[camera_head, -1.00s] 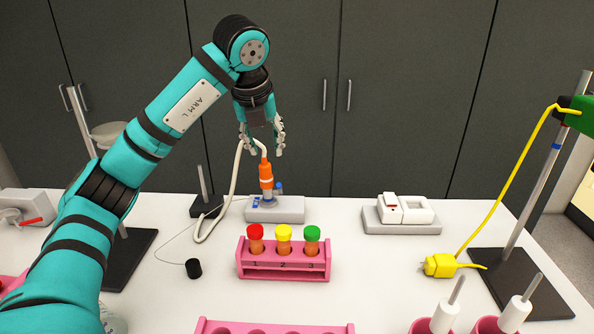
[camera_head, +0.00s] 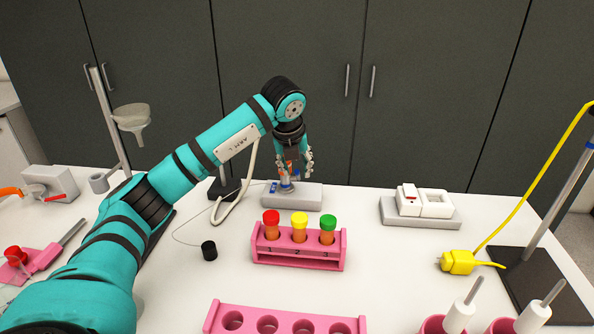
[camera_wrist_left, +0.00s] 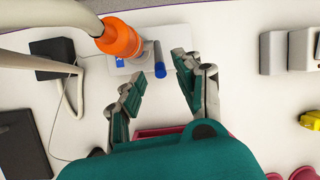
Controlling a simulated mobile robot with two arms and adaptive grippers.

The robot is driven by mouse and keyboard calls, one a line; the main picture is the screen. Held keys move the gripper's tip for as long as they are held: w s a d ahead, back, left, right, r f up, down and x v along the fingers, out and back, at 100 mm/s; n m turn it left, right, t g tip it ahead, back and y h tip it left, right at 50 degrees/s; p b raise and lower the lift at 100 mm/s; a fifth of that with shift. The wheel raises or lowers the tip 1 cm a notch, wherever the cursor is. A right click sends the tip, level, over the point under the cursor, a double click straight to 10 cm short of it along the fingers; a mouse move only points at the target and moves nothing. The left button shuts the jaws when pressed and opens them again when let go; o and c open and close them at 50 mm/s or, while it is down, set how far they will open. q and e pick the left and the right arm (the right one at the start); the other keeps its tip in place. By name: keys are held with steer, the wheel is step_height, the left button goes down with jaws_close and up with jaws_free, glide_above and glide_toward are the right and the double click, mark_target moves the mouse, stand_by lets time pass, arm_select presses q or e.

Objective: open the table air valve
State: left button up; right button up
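The table air valve stands on a light grey base (camera_head: 306,197) at the back of the white table. An orange hose fitting (camera_wrist_left: 119,38) sits on it, with a blue lever (camera_wrist_left: 159,60) beside the fitting in the left wrist view. My left gripper (camera_head: 297,172) points down just above the valve and hides part of it in the head view. In the left wrist view my left gripper (camera_wrist_left: 155,75) is open, with the blue lever near the gap between its fingertips; I cannot tell whether they touch it. My right gripper is not in view.
A pink rack (camera_head: 298,255) with red-, yellow- and green-capped tubes stands in front of the valve. A white switch box (camera_head: 421,206) is to the right, a yellow plug (camera_head: 459,262) nearer. A pale hose (camera_head: 246,190) runs behind my left arm.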

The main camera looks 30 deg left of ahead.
mark_target(298, 175)
arm_select(q)
steer(key=shift+x, duration=1.5)
steer(key=shift+c, duration=0.3)
jaws_close()
steer(key=shift+r, duration=0.1)
